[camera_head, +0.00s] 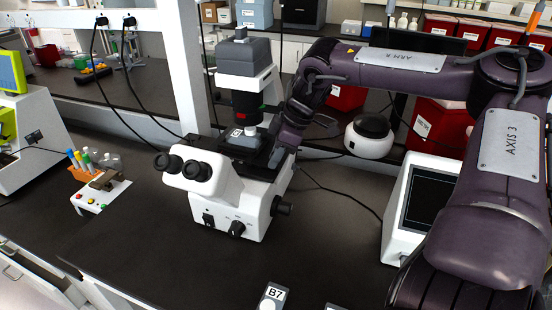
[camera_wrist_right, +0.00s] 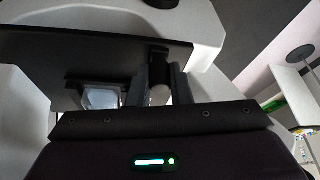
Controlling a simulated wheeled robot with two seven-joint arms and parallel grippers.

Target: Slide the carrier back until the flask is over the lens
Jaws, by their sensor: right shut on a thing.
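The white microscope (camera_head: 232,190) stands on the dark bench with its black stage (camera_head: 242,140) below the black lens column (camera_head: 250,102). On the stage a small pale thing, seemingly the flask (camera_head: 250,131), sits under the column; whether it is over the lens I cannot tell. My right gripper (camera_head: 274,157) is at the right side of the stage. In the right wrist view its fingers (camera_wrist_right: 158,92) are shut on a short dark and light piece, seemingly the carrier's handle (camera_wrist_right: 158,73). The pale translucent flask (camera_wrist_right: 101,97) shows left of the fingers, partly hidden by the gripper body.
A white box with a dark screen (camera_head: 420,205) stands to the right. A small rack of colored tubes (camera_head: 88,163) is at the left. The bench in front of the microscope is mostly clear.

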